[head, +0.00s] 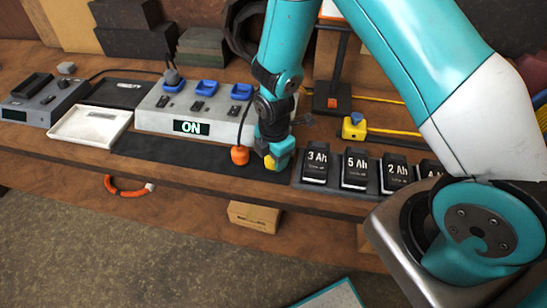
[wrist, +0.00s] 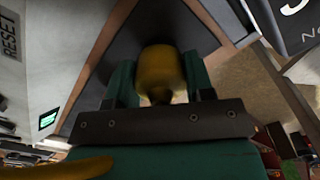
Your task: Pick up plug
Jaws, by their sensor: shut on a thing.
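My gripper (head: 279,158) has teal fingers and points down over the front edge of the bench, at the right end of the dark mat. It is shut on a yellow plug (head: 270,162), which shows low between the fingers. In the wrist view the yellow plug (wrist: 158,70) sits between both teal fingers (wrist: 157,85), over the dark mat. Its lower end is hidden or blurred, so I cannot tell whether it touches the mat.
An orange plug-like piece (head: 240,155) on a black cable is close left of my gripper. A grey station (head: 160,122) reading ON stands behind. Black battery packs (head: 354,170) line the right. A yellow block with a blue top (head: 354,127) is behind them. The dark mat (head: 175,152) is mostly clear.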

